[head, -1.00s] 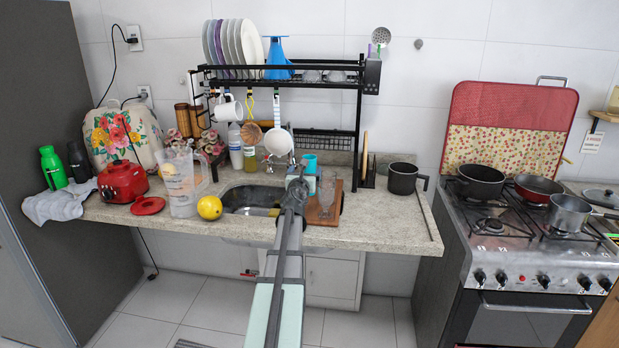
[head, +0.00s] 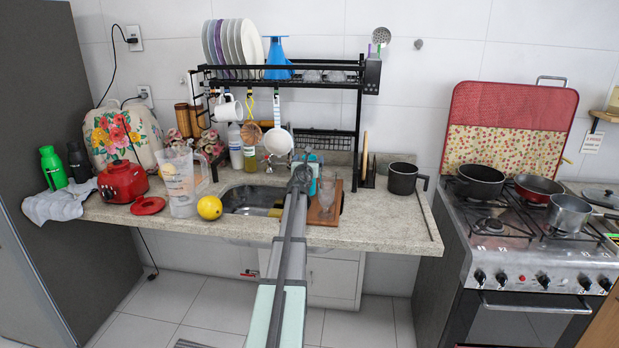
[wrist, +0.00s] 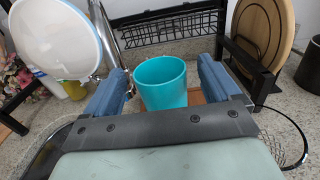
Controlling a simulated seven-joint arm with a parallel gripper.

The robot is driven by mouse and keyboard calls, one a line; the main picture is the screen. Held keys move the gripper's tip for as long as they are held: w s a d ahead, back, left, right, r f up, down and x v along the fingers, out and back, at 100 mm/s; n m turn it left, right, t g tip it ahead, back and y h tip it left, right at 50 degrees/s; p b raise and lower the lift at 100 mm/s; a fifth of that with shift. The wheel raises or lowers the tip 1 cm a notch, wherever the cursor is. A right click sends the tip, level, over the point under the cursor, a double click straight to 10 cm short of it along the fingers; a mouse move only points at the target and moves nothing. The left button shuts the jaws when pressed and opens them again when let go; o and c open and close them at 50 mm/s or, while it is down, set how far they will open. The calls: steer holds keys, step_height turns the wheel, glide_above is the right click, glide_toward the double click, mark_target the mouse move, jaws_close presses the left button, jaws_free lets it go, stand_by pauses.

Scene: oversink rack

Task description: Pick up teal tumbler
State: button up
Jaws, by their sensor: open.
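The teal tumbler (wrist: 163,88) stands upright with its open mouth up in the wrist view. It appears between the two blue fingers of my gripper (wrist: 165,72), with a gap on each side. My gripper is open, and I see no finger touching the tumbler. In the head view my arm covers most of the tumbler, and only a teal patch (head: 313,186) shows beside my wrist. My gripper (head: 306,160) is over the right side of the sink there, and its fingers are hard to make out.
A clear glass (head: 327,195) stands close on the right, on a wooden board (head: 318,217). A white pan (head: 278,141) hangs from the black rack (head: 358,110) at the left. A dark pot (head: 403,179) stands farther right on the counter. A lemon (head: 210,207) lies left of the sink.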

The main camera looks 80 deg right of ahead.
steer(key=shift+d, duration=0.9)
steer(key=shift+c, duration=0.4)
steer(key=c, duration=1.3)
